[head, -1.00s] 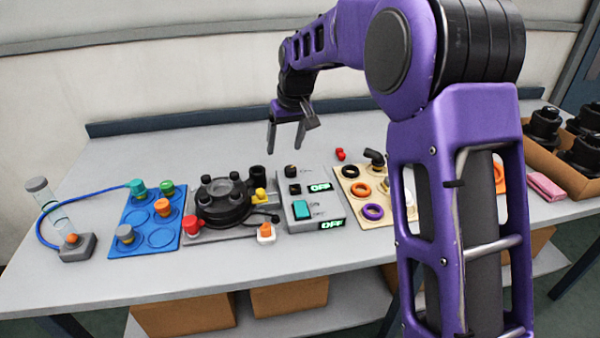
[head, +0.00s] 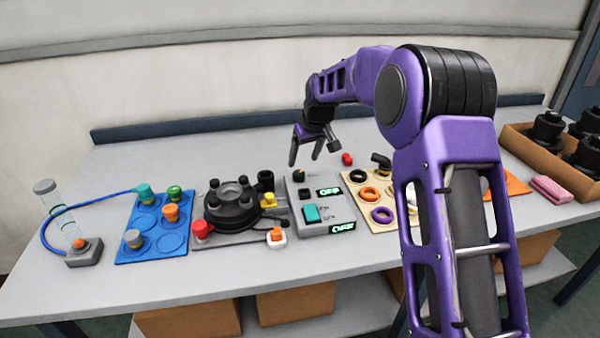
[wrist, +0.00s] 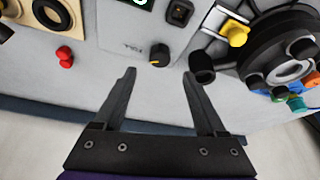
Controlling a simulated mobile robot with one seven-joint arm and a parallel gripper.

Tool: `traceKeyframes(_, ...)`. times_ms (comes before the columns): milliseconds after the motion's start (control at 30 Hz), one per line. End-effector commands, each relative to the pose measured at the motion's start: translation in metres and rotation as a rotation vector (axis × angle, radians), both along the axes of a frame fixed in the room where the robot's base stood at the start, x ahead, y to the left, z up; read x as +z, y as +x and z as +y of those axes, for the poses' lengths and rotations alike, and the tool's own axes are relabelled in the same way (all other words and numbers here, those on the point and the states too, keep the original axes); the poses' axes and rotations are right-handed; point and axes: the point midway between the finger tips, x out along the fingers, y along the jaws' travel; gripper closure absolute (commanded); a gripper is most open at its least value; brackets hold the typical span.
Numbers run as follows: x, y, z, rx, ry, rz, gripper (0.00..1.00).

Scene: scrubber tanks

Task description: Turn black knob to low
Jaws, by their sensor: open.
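The black knob (wrist: 159,55) sits on the grey control box, with an orange-yellow pointer mark and a small label beside it too blurred to read surely. In the head view the knob (head: 298,175) is at the back left of the control box (head: 341,212), just by my fingers. My gripper (head: 305,158) is open and empty, pointing down at the back of the box. In the wrist view the fingertips of my gripper (wrist: 159,73) lie on either side of the knob's line, with the knob just beyond them; contact does not show.
The box also carries a black switch (head: 305,193), a teal switch (head: 311,213) and green displays. A black round fixture (head: 232,205) stands left, a board with rings (head: 369,193) right. A red piece (head: 347,159) lies behind the board.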

Motion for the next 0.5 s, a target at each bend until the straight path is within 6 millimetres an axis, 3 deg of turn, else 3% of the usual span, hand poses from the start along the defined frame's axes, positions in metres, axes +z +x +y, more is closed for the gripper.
traceKeyframes(33,-0.013,0.003,0.002,0.001,0.000,0.004,0.27)
traceKeyframes(200,-0.042,0.014,0.008,0.000,-0.001,0.003,0.27)
traceKeyframes(500,-0.065,0.023,0.013,0.000,-0.001,0.001,0.27)
